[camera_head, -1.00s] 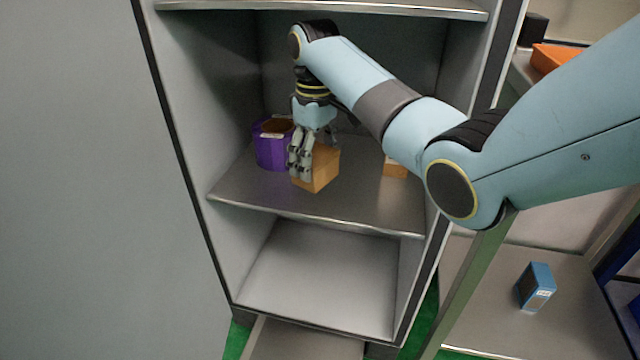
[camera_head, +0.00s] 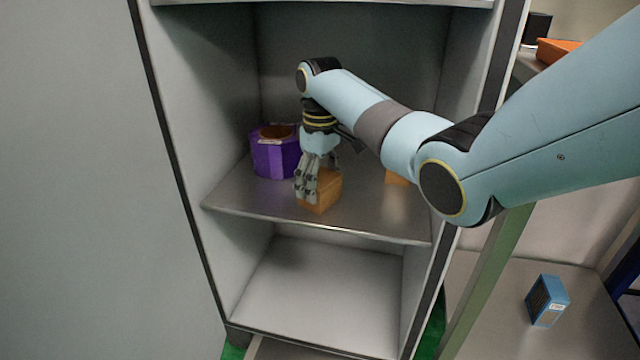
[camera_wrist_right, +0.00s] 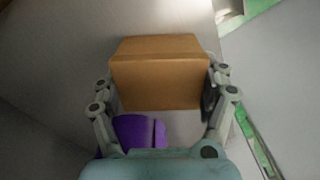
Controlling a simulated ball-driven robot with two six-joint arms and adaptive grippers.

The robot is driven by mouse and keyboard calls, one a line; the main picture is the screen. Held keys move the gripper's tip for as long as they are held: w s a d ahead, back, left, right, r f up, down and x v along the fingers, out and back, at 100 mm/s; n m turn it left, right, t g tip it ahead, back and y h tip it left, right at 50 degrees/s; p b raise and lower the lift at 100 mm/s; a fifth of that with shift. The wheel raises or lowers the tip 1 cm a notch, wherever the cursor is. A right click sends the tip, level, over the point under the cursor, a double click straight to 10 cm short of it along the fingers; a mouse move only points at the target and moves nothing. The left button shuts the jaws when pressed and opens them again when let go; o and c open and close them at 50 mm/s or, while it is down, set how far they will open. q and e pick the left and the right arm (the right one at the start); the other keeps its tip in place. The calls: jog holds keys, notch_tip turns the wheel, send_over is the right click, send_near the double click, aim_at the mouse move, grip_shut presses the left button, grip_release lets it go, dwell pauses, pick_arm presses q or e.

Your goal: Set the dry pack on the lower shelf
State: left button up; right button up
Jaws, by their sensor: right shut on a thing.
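An orange-brown box (camera_head: 325,192), which I take to be the dry pack, is at the middle shelf (camera_head: 240,197) of the open cabinet, towards its front edge. I cannot tell whether it touches the shelf. My right gripper (camera_head: 310,190) points down and is shut on this box, its fingers hiding the left side. In the right wrist view the box (camera_wrist_right: 158,75) sits between the two fingers (camera_wrist_right: 163,100). The lower shelf (camera_head: 320,290) below is bare. My left gripper is not in view.
A purple container (camera_head: 275,158) stands left of and behind the gripper. A second orange box (camera_head: 396,178) is to the right, partly behind my arm. The cabinet's side walls and the middle shelf's front edge bound the space. A blue box (camera_head: 547,300) stands outside, right.

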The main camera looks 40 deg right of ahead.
aim_at(320, 178)
jog(key=o, duration=1.3)
jog(key=shift+f, duration=0.1)
jog(key=shift+c, duration=0.2)
jog(key=shift+r, duration=0.4)
notch_tip(320, 178, up, 6)
jog(key=p, duration=0.3)
jog(key=shift+r, duration=0.5)
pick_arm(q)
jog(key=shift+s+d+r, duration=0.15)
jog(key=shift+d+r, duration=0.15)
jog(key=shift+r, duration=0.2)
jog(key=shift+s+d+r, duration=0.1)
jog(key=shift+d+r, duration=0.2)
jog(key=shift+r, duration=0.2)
